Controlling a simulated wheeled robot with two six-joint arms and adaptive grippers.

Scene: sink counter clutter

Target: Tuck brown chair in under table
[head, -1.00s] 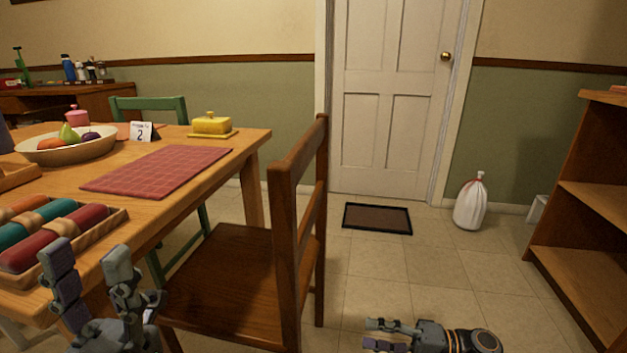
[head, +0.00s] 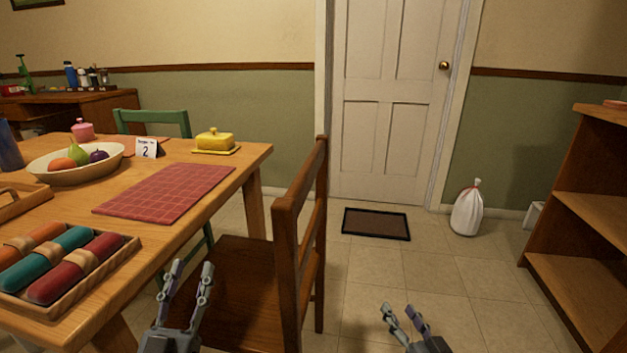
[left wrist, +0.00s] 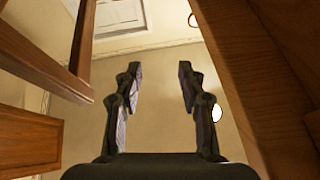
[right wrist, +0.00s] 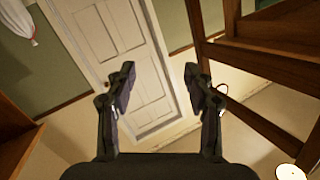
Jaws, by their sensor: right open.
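The brown wooden chair (head: 287,230) stands at the right end of the wooden table (head: 235,177), its backrest facing right and its seat (head: 240,285) toward the table. Part of the seat is hidden behind my left gripper. My left gripper (head: 190,272) is open and empty, above the near part of the seat, left of the backrest. Chair parts also show in the left wrist view (left wrist: 45,50). My right gripper (head: 405,315) is open and empty, to the right of the backrest and apart from it. In the right wrist view, the chair back (right wrist: 265,65) is at the right.
On the table are a red placemat (head: 165,189), a yellow butter dish (head: 214,140), a fruit bowl (head: 75,165) and a tray of rolls (head: 65,280). A green chair (head: 155,122) stands behind. A doormat (head: 376,223), white bag (head: 467,208) and shelf (head: 590,210) are to the right. Floor right of the chair is clear.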

